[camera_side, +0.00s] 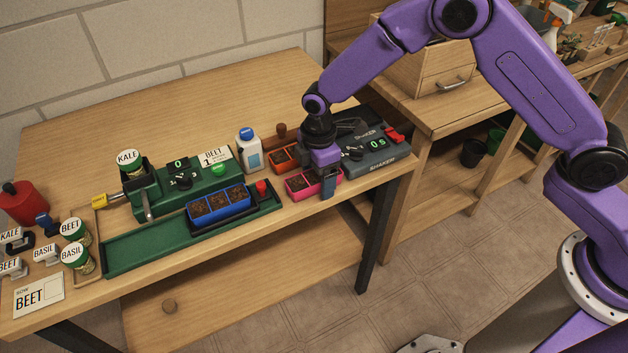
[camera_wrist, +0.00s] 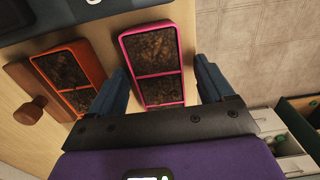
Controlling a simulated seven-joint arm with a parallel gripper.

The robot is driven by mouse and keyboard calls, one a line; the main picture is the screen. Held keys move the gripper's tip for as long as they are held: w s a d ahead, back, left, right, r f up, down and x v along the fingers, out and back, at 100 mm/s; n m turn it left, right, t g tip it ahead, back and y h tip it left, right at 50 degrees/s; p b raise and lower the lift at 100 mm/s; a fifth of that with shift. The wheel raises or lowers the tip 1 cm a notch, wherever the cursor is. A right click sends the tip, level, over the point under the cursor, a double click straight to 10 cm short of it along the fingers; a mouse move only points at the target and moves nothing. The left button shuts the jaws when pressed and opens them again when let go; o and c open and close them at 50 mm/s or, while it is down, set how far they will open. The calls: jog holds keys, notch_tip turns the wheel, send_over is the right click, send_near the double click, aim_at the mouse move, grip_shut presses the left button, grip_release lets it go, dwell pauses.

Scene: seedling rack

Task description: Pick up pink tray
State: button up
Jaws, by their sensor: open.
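The pink tray (camera_side: 294,194) holds dark soil in square cells and sits near the table's front right edge. In the wrist view the pink tray (camera_wrist: 125,54) lies upright in the picture between my two blue fingers. My gripper (camera_side: 328,188) is over the tray's right end in the side view and hides that end. In the wrist view my gripper (camera_wrist: 160,82) is open, with one finger on each side of the tray. A gap shows on the right side; whether the left finger touches the rim I cannot tell.
An orange tray (camera_wrist: 97,56) of soil lies close beside, with a wooden stamp (camera_wrist: 29,110) by it. The dark shaker (camera_side: 375,152) stands just right of my gripper. A blue tray (camera_side: 220,211) sits on the green seeder (camera_side: 140,245). A white bottle (camera_side: 249,155) stands behind.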

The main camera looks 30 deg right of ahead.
jog(key=c, duration=1.1)
